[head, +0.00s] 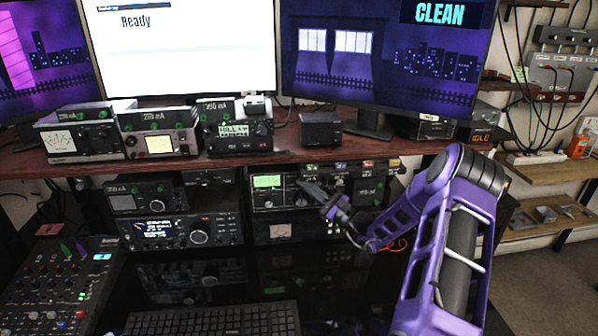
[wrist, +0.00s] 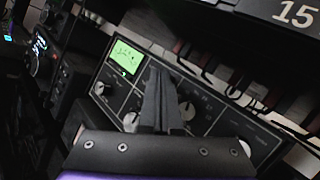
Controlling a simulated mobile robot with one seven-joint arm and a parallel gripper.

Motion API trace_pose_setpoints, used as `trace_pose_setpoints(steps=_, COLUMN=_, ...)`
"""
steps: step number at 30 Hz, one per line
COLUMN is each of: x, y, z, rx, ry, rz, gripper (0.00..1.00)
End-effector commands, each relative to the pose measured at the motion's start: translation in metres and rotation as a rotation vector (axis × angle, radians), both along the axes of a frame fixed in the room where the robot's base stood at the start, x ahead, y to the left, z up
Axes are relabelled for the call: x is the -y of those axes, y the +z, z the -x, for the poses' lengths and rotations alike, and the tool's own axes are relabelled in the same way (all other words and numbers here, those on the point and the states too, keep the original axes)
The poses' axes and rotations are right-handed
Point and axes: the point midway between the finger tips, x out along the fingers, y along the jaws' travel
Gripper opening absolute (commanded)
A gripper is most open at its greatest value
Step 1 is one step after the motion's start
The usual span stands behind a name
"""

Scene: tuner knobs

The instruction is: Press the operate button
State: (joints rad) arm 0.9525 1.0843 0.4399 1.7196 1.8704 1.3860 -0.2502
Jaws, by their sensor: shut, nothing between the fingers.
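My gripper (head: 304,186) is shut and empty, with its dark fingers in front of the tuner with the lit green meter (head: 267,182) on the lower shelf. In the wrist view my gripper (wrist: 156,75) points at the tuner's front panel, and its fingers cover the panel's middle. The green meter (wrist: 127,56) shows just left of the fingers. Light round knobs show left of the fingers (wrist: 100,88) and right of them (wrist: 187,110). I cannot make out which control is the operate button, or whether the fingertips touch the panel.
More radio units stand around, including one with a large knob (head: 155,231) to the left. The wooden desk shelf (head: 230,163) runs above the tuner. A keyboard (head: 215,318) and a mixer (head: 62,285) lie in front. In the wrist view, a ledge overhangs the tuner's upper right.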

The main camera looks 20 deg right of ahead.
Motion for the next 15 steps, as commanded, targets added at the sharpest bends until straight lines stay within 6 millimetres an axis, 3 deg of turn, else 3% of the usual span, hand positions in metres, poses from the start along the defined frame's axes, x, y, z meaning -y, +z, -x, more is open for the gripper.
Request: trace_pose_setpoints(steps=15, x=-0.003, y=0.0011, z=0.0114, rx=-0.001, ry=0.0, rz=-0.001, gripper=0.0)
